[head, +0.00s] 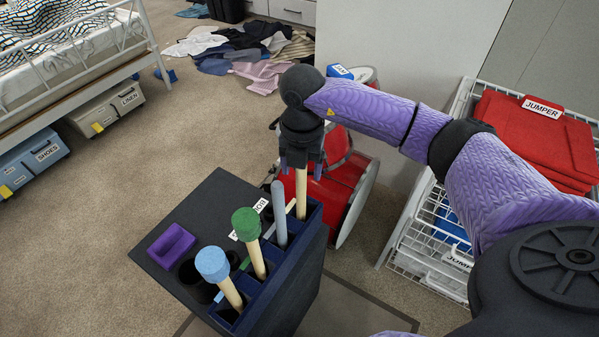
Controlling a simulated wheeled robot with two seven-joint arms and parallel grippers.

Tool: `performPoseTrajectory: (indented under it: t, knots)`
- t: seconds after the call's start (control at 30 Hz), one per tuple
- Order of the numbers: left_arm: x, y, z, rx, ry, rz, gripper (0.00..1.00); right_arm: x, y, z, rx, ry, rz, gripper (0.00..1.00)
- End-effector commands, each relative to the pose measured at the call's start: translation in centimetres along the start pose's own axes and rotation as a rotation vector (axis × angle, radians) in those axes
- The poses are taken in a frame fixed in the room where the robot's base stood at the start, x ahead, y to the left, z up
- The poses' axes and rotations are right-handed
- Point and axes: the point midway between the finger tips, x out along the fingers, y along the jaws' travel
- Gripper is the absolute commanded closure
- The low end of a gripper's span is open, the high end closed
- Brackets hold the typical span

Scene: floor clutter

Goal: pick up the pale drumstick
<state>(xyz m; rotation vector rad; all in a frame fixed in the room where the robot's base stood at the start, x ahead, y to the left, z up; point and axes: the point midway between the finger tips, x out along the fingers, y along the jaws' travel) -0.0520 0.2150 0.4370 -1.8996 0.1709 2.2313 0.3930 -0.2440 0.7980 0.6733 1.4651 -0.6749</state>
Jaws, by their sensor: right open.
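The pale drumstick (301,196) stands upright in the far right slot of a dark rack (217,196). Its top end is hidden by my right gripper (301,168). The right gripper points down from above with its jaws open, one finger on each side of the stick's upper part. I cannot tell whether the fingers touch it. My left gripper is out of view.
The rack also holds a grey stick (279,215), a green-headed mallet (248,232) and a blue-headed mallet (216,268), close in a row. A purple tray (171,246) sits on its top.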

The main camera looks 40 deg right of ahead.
Motion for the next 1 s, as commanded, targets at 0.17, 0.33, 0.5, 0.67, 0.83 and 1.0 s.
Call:
performPoseTrajectory:
  t: [0.17, 0.33, 0.5, 0.67, 0.83, 1.0]
  knots:
    - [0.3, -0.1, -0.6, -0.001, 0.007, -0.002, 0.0, 0.6, 0.0, 0.0, 0.0, -0.001, 0.001, 0.29]
    - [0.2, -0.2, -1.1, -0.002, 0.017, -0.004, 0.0, 0.5, 0.0, 0.0, 0.0, -0.001, 0.001, 0.55]
    - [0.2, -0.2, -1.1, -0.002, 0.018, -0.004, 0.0, 0.5, 0.0, 0.0, 0.0, -0.001, 0.001, 0.91]
    - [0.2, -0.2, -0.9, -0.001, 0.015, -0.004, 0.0, 0.5, 0.0, 0.0, 0.0, -0.001, 0.001, 1.0]
    - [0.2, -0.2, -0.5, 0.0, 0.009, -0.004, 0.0, 0.5, 0.0, 0.0, 0.0, -0.001, 0.001, 1.0]
    - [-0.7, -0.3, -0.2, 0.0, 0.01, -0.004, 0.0, -1.3, 0.1, 0.1, 0.0, -0.004, 0.005, 1.0]
